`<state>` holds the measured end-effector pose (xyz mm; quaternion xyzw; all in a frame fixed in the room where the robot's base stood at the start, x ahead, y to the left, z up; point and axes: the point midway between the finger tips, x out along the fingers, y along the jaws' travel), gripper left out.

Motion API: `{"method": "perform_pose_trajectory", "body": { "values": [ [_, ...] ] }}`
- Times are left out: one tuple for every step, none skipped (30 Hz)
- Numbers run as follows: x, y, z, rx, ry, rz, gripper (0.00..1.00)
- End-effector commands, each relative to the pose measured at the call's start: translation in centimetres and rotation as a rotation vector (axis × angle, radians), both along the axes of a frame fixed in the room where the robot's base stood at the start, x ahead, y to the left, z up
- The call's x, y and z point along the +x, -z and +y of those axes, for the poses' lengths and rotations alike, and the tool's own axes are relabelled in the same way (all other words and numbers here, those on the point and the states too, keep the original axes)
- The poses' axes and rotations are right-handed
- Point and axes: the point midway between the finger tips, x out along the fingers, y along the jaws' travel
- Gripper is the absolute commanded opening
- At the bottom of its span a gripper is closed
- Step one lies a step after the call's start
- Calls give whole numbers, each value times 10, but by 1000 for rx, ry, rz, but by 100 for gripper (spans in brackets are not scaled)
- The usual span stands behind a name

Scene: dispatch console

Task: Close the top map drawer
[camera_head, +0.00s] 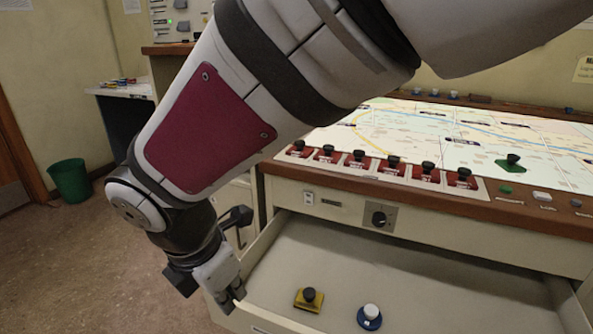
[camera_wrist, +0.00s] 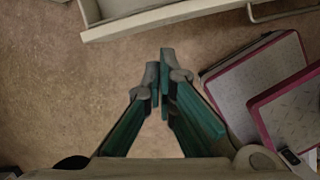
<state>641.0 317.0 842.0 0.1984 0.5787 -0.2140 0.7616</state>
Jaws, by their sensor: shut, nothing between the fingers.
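The top map drawer (camera_head: 340,257) is pulled open from the console, below the map top. It holds a yellow piece with a black knob (camera_head: 308,298) and a blue round piece with a white knob (camera_head: 369,316). My gripper (camera_head: 236,290) is at the drawer's front left corner in the head view. In the wrist view my gripper (camera_wrist: 163,58) has its fingers together and empty, over the floor. The drawer's pale rim (camera_wrist: 165,15) lies just beyond the fingertips there, with a gap in the picture. Whether they touch it is unclear. Part of the drawer front is cut off.
The map table (camera_head: 455,140) above has several red switches (camera_head: 393,167) along its edge. A green bin (camera_head: 70,180) stands by the left wall. The floor (camera_head: 110,260) left of the drawer is clear. A metal handle bar (camera_wrist: 285,14) shows at the wrist view's top right.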

Motion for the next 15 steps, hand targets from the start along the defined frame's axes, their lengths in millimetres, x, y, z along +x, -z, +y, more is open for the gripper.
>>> {"method": "perform_pose_trajectory", "body": {
  "values": [
    [-5, 20, 15, -15, -78, 14, 0],
    [-7, 26, 21, -23, -117, 18, 0],
    [-10, 33, 28, -31, -161, 25, 0],
    [-12, 37, 33, -35, -186, 28, 0],
    [-13, 40, 36, -38, -207, 30, 0],
    [-15, 43, 39, -42, -228, 32, 0],
    [-15, 44, 41, -44, -237, 34, 0],
    [-15, 46, 41, -45, -244, 34, 0],
    [-15, 48, 42, -46, -248, 35, 0],
    [-15, 51, 42, -46, -249, 35, 0],
    [-14, 53, 41, -46, -248, 35, 0],
    [-13, 58, 41, -45, -247, 35, 0],
    [-12, 63, 40, -46, -246, 35, 0],
    [-11, 68, 39, -48, -245, 36, 0],
    [-9, 76, 39, -48, -245, 36, 0]
  ]
}}
